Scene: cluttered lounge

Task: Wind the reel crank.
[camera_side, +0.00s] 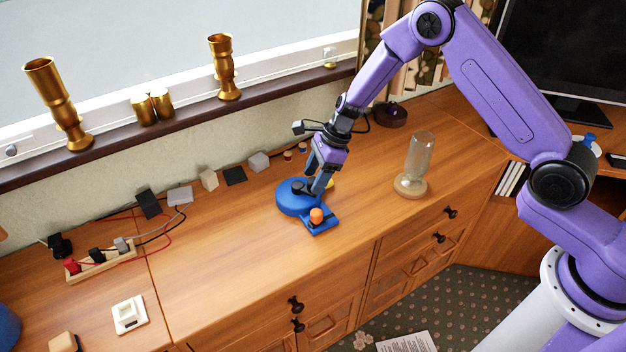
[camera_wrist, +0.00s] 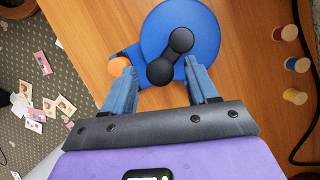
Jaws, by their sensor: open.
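The blue reel (camera_side: 291,204) stands on the wooden cabinet top, with an orange ball-shaped part (camera_side: 316,215) on its blue base at the front right. In the wrist view the round blue reel (camera_wrist: 205,28) carries a black crank (camera_wrist: 171,57) with two round ends. The orange part (camera_wrist: 122,66) shows beside my left finger. My gripper (camera_wrist: 163,82) is open, its two blue fingers apart on either side of the crank's nearer end. I cannot tell whether they touch it. In the side view my gripper (camera_side: 319,186) is low over the reel and hides part of the crank.
A glass jar on a wooden base (camera_side: 410,184) stands right of the reel. Grey and black blocks (camera_side: 234,175) line the wall, with a power strip (camera_side: 100,262) and cables at left. The cabinet's front edge is close.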

